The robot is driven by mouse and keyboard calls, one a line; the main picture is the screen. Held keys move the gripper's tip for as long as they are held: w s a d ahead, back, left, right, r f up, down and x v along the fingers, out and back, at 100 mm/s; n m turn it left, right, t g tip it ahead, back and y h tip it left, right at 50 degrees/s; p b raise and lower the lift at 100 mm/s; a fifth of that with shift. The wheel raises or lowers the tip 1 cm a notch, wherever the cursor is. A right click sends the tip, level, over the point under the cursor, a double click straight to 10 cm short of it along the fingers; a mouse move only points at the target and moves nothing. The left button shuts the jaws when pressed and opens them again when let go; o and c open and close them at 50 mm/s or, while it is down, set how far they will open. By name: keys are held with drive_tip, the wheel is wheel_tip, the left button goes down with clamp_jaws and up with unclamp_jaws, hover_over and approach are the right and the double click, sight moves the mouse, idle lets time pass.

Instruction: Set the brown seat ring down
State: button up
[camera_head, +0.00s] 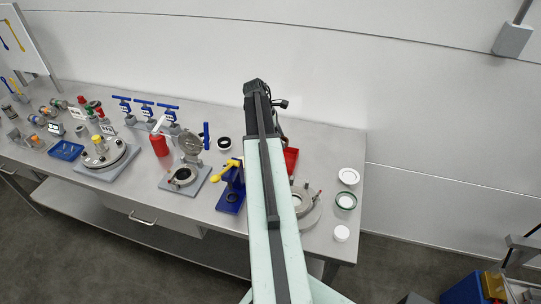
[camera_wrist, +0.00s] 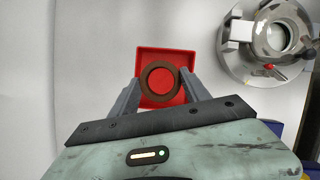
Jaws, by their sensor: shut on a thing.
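The brown seat ring (camera_wrist: 160,96) shows in the wrist view between the two fingertips of my gripper (camera_wrist: 160,80), which is shut on it. The ring is seen face-on, with red showing through its hole. Behind it is a red tray (camera_wrist: 160,51), so the ring appears within the tray's outline. I cannot tell how far the ring is above the tray floor. In the head view the red tray (camera_head: 291,159) is partly hidden behind my arm, and the ring and fingertips are hidden.
A round metal flange fitting (camera_wrist: 238,62) stands right of the tray; it also shows in the head view (camera_head: 312,215). White and green-edged rings (camera_head: 349,176) lie at the bench's right end. A blue stand with a yellow handle (camera_head: 231,192) is left of my arm.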

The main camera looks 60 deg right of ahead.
drive_tip(key=shift+w+f, duration=0.1)
drive_tip(key=shift+w, duration=0.2)
drive_tip(key=f+b, duration=1)
drive_tip(key=shift+s+f, duration=0.1)
drive_tip(key=shift+s, duration=0.1)
drive_tip(key=o, duration=1.5)
drive_tip(key=shift+w+r+p, duration=0.1)
drive_tip(key=shift+r+p, duration=0.2)
drive_tip(key=shift+r, duration=0.25)
drive_tip(key=p+v, duration=1)
drive_tip(key=v, duration=0.1)
drive_tip(key=shift+r, duration=0.2)
